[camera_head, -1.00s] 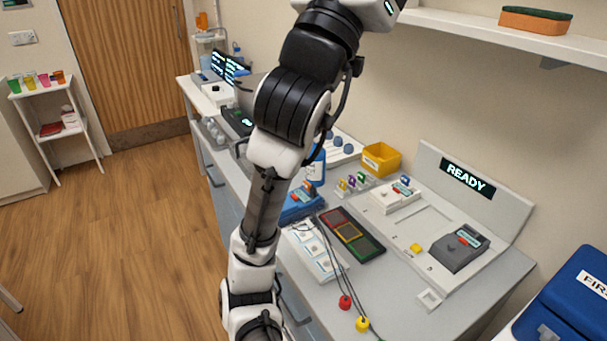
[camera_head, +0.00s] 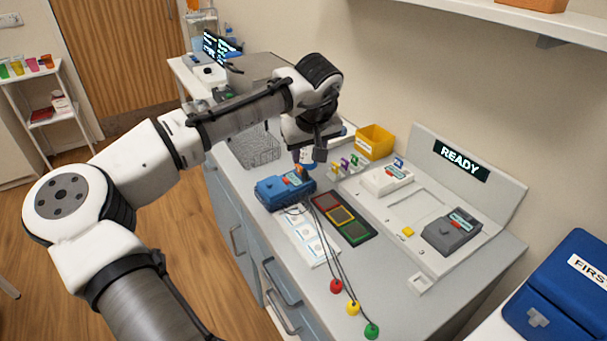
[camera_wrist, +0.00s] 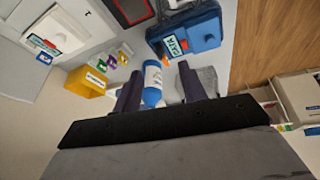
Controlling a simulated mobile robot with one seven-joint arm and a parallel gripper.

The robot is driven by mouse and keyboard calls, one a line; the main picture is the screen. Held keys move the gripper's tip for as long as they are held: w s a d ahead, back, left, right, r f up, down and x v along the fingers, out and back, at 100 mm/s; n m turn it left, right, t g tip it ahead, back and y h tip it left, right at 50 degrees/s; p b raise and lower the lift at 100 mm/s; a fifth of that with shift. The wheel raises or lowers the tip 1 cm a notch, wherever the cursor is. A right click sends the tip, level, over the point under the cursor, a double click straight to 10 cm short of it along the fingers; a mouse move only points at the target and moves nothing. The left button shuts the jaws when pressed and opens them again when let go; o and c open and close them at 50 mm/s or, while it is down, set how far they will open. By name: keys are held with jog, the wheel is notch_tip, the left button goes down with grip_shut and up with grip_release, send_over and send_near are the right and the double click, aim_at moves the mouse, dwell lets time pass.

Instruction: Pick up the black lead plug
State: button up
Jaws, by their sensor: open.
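I cannot pick out the black lead plug for certain. Dark leads (camera_head: 328,229) run from beside the blue device (camera_head: 284,190) to red (camera_head: 336,286), yellow (camera_head: 353,308) and green (camera_head: 372,330) ends on the counter. The device also shows in the wrist view (camera_wrist: 206,27), at top centre-right. My gripper (camera_wrist: 160,68) is open, with two dark fingers and nothing held between them. In the head view it hangs above the counter, just behind the blue device, and its fingers are hard to separate there. A blue-and-white bottle (camera_wrist: 153,84) shows between the fingers in the wrist view.
A yellow bin (camera_head: 375,141) stands behind a row of small coloured clips (camera_head: 345,165). A wire basket (camera_head: 262,150) lies left of the gripper. A three-colour mat (camera_head: 343,218), a grey device (camera_head: 452,231) and a READY panel (camera_head: 461,158) are to the right.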

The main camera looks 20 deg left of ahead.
aim_at(305, 172)
jog(key=p+x, duration=0.1)
jog(key=x, duration=0.5)
jog(key=w+p+x, duration=0.1)
jog(key=x, duration=0.2)
jog(key=shift+a+r+p, duration=0.1)
jog(key=shift+a+p, duration=0.2)
jog(key=shift+p, duration=0.05)
jog(key=shift+w+a+f, duration=0.15)
jog(key=shift+w+f, duration=0.05)
jog(key=shift+f, duration=0.35)
grip_shut()
